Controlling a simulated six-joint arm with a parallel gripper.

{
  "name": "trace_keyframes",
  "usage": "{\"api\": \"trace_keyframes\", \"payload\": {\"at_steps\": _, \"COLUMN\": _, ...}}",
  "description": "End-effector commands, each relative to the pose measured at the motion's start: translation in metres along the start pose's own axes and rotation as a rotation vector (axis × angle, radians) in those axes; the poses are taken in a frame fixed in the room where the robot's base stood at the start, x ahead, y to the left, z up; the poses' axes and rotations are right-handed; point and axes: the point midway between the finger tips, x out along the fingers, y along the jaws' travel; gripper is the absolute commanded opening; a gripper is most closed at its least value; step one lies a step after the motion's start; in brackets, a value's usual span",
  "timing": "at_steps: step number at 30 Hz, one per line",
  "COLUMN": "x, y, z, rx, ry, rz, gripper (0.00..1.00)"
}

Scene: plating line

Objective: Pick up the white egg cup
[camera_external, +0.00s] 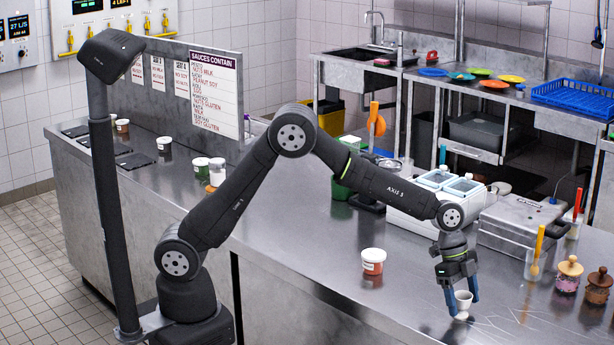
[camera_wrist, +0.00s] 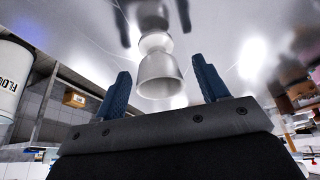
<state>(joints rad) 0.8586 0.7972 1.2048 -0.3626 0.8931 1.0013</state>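The white egg cup (camera_external: 462,305) stands upright on the steel counter (camera_external: 330,262) near its front right part. In the wrist view the egg cup (camera_wrist: 160,77) shows between the two blue fingers, with its reflection on the steel beyond it. My gripper (camera_external: 461,303) is low at the counter, with a finger on either side of the cup. In the wrist view my gripper (camera_wrist: 163,88) is open, with a gap between each finger and the cup. Nothing is held.
A red-and-white tub (camera_external: 373,262) stands left of my gripper. To the right are a glass with an orange-handled utensil (camera_external: 534,262) and wooden-topped jars (camera_external: 568,275). A white container unit (camera_external: 435,200) and a metal box (camera_external: 522,222) stand behind. The counter between tub and cup is clear.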

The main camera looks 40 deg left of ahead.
Motion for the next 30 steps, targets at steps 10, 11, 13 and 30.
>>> {"api": "trace_keyframes", "payload": {"at_steps": 10, "x": 0.000, "y": 0.000, "z": 0.000, "rx": 0.000, "ry": 0.000, "rz": 0.000, "gripper": 0.19}}
{"api": "trace_keyframes", "payload": {"at_steps": 11, "x": 0.000, "y": 0.000, "z": 0.000, "rx": 0.000, "ry": 0.000, "rz": 0.000, "gripper": 0.19}}
{"api": "trace_keyframes", "payload": {"at_steps": 13, "x": 0.000, "y": 0.000, "z": 0.000, "rx": 0.000, "ry": 0.000, "rz": 0.000, "gripper": 0.19}}
{"api": "trace_keyframes", "payload": {"at_steps": 30, "x": -0.052, "y": 0.028, "z": -0.028, "rx": 0.004, "ry": 0.002, "rz": 0.000, "gripper": 0.19}}
